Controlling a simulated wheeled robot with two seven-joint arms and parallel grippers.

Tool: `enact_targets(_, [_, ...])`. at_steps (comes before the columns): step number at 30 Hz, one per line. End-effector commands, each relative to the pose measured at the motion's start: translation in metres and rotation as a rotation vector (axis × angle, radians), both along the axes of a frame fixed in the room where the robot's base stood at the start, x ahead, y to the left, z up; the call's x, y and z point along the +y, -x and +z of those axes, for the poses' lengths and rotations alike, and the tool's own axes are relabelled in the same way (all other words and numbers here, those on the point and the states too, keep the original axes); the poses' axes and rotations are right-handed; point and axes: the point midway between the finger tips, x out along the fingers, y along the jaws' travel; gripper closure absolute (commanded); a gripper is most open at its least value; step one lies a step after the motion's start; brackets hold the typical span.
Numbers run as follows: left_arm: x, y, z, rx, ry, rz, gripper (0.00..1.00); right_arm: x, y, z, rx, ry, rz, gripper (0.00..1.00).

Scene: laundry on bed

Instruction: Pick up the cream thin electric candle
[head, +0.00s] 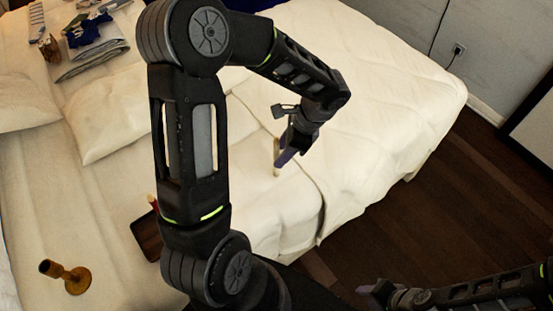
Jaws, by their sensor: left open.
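The cream thin electric candle (277,157) shows as a narrow, pale upright shape on the bed. It stands out little from the white bedding. My right gripper (374,294) is low at the bottom right, over the dark floor and away from the bed. Its jaw opening is not clear.
The white bed (385,95) fills most of the view. A dark brown tray (146,236) is partly hidden by my left arm. Folded clothes (92,56) lie at upper left. Dark floor (400,225) is clear at right.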

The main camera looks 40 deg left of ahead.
Motion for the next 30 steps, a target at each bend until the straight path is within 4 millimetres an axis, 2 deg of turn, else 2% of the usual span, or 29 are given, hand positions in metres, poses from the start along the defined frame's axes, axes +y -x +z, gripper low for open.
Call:
enact_targets(6, [0.010, 0.009, -0.030, 0.004, 0.000, 0.002, 0.56, 0.000, 0.000, 0.004, 0.000, 0.000, 0.000, 0.64])
enact_targets(9, [0.012, 0.009, -0.036, 0.001, 0.000, 0.000, 0.56, 0.000, 0.000, 0.004, 0.000, 0.000, 0.000, 0.64])
enact_targets(27, [0.012, 0.009, -0.037, 0.000, 0.000, 0.001, 0.56, 0.000, 0.000, 0.003, 0.000, 0.000, 0.000, 0.64])
enact_targets(30, [0.012, 0.009, -0.037, 0.000, 0.000, 0.001, 0.64, 0.000, 0.000, 0.003, 0.000, 0.000, 0.000, 0.64])
